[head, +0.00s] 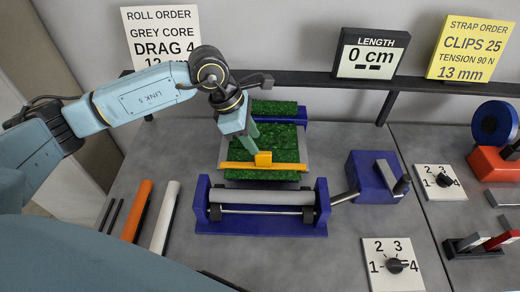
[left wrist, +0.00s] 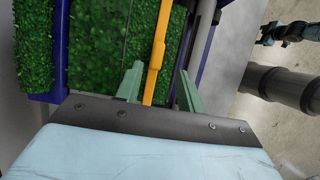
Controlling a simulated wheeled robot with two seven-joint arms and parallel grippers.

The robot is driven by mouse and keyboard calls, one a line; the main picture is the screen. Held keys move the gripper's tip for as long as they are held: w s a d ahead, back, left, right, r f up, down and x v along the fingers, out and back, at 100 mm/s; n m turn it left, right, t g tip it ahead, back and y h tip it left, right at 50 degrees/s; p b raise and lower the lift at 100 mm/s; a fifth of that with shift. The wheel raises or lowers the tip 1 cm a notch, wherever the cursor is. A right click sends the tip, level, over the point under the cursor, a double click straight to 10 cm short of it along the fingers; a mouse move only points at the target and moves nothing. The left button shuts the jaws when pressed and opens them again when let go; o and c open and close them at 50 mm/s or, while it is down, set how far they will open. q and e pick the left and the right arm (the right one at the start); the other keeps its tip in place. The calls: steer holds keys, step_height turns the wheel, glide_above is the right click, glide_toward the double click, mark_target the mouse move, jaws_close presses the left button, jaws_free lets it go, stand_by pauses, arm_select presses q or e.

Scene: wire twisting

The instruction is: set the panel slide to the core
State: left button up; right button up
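The panel slide, a yellow-orange bar with a raised tab (head: 263,159), lies across the near part of the green turf panel (head: 275,136). In the left wrist view the yellow bar (left wrist: 156,55) runs between my left fingers. My left gripper (head: 252,146) points down at the tab. Its two green fingers (left wrist: 160,88) stand apart on either side of the yellow piece, with gaps visible, so it is open around it. The grey core (head: 262,197) lies level in the blue roller stand (head: 262,227), just nearer than the slide. My right gripper is not recognisable in either view.
A blue crank block (head: 372,177) stands right of the roller stand. Orange (head: 138,210) and white (head: 165,215) rods lie at left. Dials (head: 393,265) and red strap tools (head: 495,165) are at right. A LENGTH display (head: 370,53) reads 0 cm. Grey table is bare between them.

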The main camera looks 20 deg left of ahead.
arm_select(q)
steer(key=v, duration=0.6)
steer(key=shift+s, duration=0.1)
